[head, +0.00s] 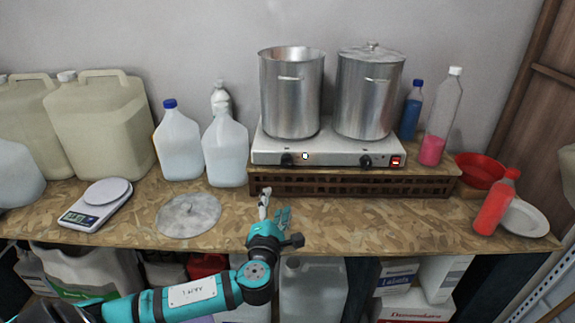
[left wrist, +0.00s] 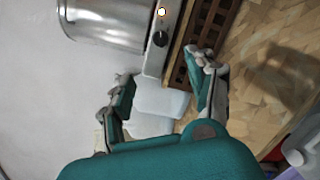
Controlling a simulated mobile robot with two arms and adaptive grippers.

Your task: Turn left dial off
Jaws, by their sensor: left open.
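The two-burner hot plate (head: 335,153) stands on a brown slatted crate (head: 350,186) on the workbench. Its left dial (head: 288,160) is a black knob on the front panel; its setting is too small to read. The right dial (head: 365,161) sits by a red switch (head: 396,161). In the left wrist view the black dial (left wrist: 160,38) shows beside a small glowing light (left wrist: 161,12). My left gripper (head: 275,206) is open and empty, in front of and below the left dial, apart from it. Its spread fingers (left wrist: 165,78) also show in the left wrist view.
Two metal pots (head: 291,95) (head: 370,95) stand on the hot plate. White jugs (head: 226,150) stand left of it. A round metal lid (head: 188,215) and a scale (head: 96,205) lie on the bench.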

